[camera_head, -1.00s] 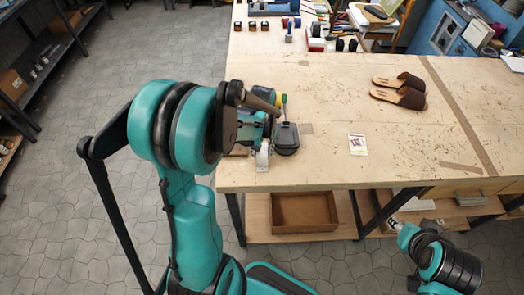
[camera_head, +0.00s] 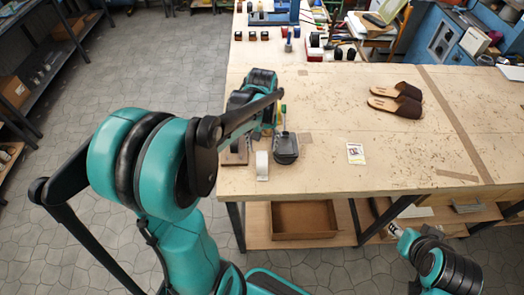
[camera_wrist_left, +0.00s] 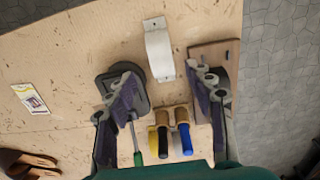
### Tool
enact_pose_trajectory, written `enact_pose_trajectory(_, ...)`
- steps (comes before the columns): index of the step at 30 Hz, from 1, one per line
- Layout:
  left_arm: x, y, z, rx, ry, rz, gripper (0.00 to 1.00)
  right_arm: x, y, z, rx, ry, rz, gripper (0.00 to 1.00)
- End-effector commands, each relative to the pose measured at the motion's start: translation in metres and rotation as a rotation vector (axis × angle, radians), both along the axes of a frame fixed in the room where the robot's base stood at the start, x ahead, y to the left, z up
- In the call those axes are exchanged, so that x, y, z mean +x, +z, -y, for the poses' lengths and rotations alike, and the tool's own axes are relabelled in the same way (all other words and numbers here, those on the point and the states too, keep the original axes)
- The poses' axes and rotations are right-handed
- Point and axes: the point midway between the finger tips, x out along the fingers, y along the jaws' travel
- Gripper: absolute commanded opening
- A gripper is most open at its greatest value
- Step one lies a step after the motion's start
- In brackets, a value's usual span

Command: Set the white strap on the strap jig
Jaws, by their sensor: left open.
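The white strap (camera_head: 262,166) lies near the front left of the wooden table. In the left wrist view the strap (camera_wrist_left: 159,50) is a curved white band with a hole in each end tab. A brown wooden board (camera_wrist_left: 228,62), which looks like the strap jig, lies beside it; the board (camera_head: 234,157) is nearer the table's left edge. My left gripper (camera_wrist_left: 168,90) is open and empty above the table, its fingers apart over the dark tray and the board. The strap lies ahead of the fingertips, untouched. My right gripper (camera_head: 396,229) is low at the right, unclear.
A dark grey tray (camera_head: 286,157) sits right of the strap. A green-handled tool (camera_wrist_left: 138,158) and black- and blue-handled tools (camera_wrist_left: 185,140) stand close by. A small card (camera_head: 355,153) and brown sandals (camera_head: 396,104) lie further right.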

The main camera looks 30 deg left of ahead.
Motion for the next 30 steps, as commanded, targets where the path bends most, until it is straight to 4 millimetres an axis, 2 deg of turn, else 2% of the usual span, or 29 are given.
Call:
enact_pose_trajectory(3,0.000,0.016,0.000,0.000,0.000,0.000,0.53,0.000,0.004,0.000,0.000,0.000,0.000,0.40)
enact_pose_trajectory(8,-0.004,0.028,0.005,0.004,-0.019,0.018,0.53,0.000,0.005,0.000,0.000,0.000,0.000,0.40)
enact_pose_trajectory(11,-0.014,0.039,0.017,0.018,-0.071,0.075,0.53,0.000,0.005,0.000,0.000,0.000,0.000,0.40)
enact_pose_trajectory(18,-0.058,0.066,0.062,0.082,-0.292,0.318,0.53,0.000,0.005,0.000,0.000,0.000,0.000,0.40)
enact_pose_trajectory(24,-0.089,0.069,0.089,0.137,-0.451,0.504,0.53,0.000,0.005,0.000,0.000,0.000,0.000,0.40)
enact_pose_trajectory(30,-0.101,0.066,0.100,0.167,-0.524,0.594,0.53,0.000,0.005,0.000,0.000,0.000,0.000,0.40)
